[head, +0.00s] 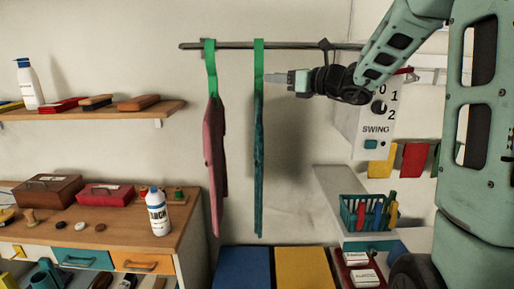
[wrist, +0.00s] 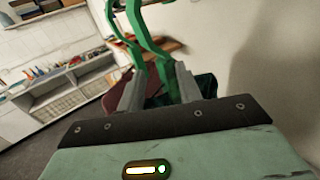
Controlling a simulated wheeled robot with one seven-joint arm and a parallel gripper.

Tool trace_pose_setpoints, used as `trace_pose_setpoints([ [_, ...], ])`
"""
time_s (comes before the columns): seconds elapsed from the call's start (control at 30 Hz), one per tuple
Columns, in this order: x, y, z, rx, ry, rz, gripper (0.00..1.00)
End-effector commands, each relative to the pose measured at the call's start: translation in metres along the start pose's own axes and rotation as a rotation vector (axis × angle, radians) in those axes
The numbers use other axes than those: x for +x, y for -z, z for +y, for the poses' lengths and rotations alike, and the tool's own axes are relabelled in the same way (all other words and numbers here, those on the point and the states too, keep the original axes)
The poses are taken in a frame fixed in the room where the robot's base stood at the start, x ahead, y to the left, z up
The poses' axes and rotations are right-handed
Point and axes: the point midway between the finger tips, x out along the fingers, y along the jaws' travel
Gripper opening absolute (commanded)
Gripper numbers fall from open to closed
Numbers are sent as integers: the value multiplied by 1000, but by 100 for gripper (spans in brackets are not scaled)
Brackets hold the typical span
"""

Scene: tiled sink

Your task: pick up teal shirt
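The teal shirt (head: 259,150) hangs edge-on from a green hanger (head: 258,58) on a grey rail (head: 300,45). A reddish-pink shirt (head: 214,160) hangs to its left on a second green hanger (head: 210,70). My gripper (head: 272,77) points left, its tips close to the right side of the teal shirt's hanger. In the wrist view my gripper (wrist: 158,92) has its two grey fingers apart, with green hanger parts (wrist: 152,45) showing in and beyond the gap. I cannot tell whether they touch. Dark teal cloth (wrist: 203,108) shows low behind the right finger.
A wall shelf (head: 120,112) with a bottle and brushes is at left, above a wooden cabinet (head: 100,240). A white box marked SWING (head: 376,128) is right of the rail. Blue (head: 241,270) and yellow (head: 302,268) surfaces lie below the shirts.

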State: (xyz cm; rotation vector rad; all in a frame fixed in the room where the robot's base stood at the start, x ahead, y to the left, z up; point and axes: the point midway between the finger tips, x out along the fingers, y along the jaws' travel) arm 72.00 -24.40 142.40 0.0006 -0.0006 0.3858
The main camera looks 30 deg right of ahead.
Motion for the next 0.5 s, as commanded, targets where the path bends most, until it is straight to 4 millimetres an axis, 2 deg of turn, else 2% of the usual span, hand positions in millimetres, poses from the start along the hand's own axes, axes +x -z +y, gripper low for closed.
trace_pose_setpoints([
  [0.1, 20, -3, 0, 1, -3, 1, 35],
  [0.37, 38, -2, 0, -1, -2, 1, 35],
  [0.5, 55, -6, -3, 2, -4, 2, 35],
])
